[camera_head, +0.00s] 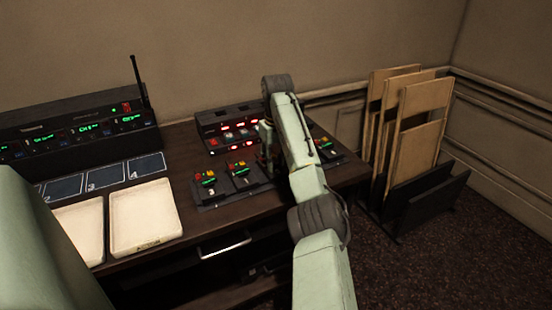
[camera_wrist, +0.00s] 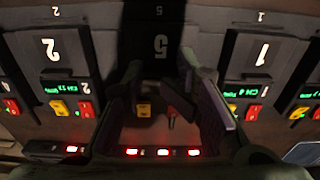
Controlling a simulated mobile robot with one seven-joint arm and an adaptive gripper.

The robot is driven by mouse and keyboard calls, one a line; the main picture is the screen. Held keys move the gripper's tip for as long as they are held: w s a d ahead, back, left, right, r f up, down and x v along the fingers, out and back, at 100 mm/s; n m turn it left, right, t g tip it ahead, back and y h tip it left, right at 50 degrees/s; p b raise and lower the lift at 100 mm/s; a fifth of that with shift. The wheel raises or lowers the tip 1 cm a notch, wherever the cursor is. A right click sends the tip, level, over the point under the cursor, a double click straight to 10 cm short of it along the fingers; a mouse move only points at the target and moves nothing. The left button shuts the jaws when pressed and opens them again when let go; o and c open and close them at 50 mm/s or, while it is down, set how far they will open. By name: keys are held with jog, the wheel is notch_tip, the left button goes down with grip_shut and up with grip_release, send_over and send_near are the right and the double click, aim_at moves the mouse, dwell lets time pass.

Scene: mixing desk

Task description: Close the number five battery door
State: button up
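The number five unit is at the top middle of the wrist view, where a dark panel (camera_wrist: 161,46) carries a large white 5. Below it, yellow and red controls show in a dark recess. Whether this panel is the battery door, and how far it stands open, I cannot tell. My gripper (camera_wrist: 163,80) is over this unit, its fingers spread apart on either side of the controls with nothing seen between them. Contact with the panel is not clear. In the head view my arm hides most of the unit and my gripper.
Packs marked 2 (camera_wrist: 53,48) and 1 (camera_wrist: 263,53) flank the unit closely. A charger with red lights (camera_head: 230,126) stands behind. White trays (camera_head: 145,217) and a receiver with an antenna (camera_head: 85,132) are at left. Boards in a rack (camera_head: 425,125) stand at right.

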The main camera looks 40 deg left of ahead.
aim_at(276, 169)
jog(key=o, duration=0.4)
jog(key=shift+s, duration=0.1)
jog(key=shift+r, duration=0.15)
jog(key=shift+r, duration=0.15)
notch_tip(276, 169, up, 12)
jog(key=shift+d, duration=0.35)
jog(key=shift+f, duration=0.2)
